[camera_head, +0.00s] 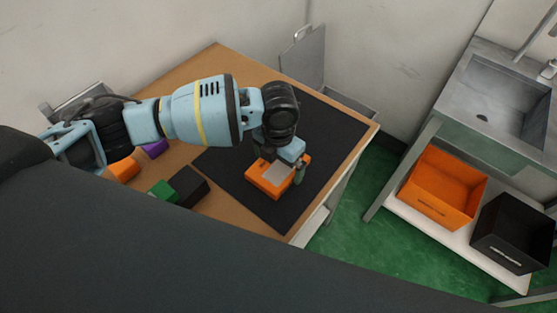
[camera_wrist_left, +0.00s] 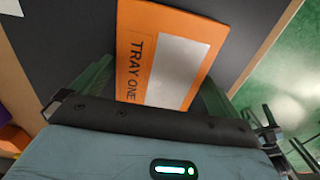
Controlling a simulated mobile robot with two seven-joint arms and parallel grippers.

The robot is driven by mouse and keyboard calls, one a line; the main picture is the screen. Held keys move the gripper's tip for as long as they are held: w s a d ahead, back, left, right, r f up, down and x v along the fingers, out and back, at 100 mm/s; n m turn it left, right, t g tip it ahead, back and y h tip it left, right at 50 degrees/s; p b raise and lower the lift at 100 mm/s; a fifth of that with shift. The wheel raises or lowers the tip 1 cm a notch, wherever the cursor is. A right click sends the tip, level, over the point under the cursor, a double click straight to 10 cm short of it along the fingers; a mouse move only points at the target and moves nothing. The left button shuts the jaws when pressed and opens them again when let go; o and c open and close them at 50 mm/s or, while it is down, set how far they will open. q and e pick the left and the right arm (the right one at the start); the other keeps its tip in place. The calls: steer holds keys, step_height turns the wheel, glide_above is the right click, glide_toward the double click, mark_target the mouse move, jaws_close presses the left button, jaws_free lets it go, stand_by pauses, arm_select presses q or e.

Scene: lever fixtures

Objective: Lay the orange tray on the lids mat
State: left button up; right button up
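In the left wrist view, the tray (camera_wrist_left: 150,30) reads "TRAY ONE". My left gripper (camera_head: 284,170) points down at it, with green fingers on opposite sides of the tray, close to its edges. I cannot tell whether they press on it. The far finger is mostly hidden in the head view. My right gripper is not in view.
Left of the mat on the wooden table (camera_head: 225,210) lie a black block (camera_head: 189,185), a green block (camera_head: 162,190), an orange block (camera_head: 122,170) and a purple block (camera_head: 155,148). An orange bin (camera_head: 442,190) and a black bin (camera_head: 513,232) stand under the sink (camera_head: 495,95).

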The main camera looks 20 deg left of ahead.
mark_target(279, 165)
arm_select(q)
steer(key=shift+r, duration=0.1)
step_height(279, 165, up, 12)
steer(key=shift+p, duration=0.4)
stand_by(0.6)
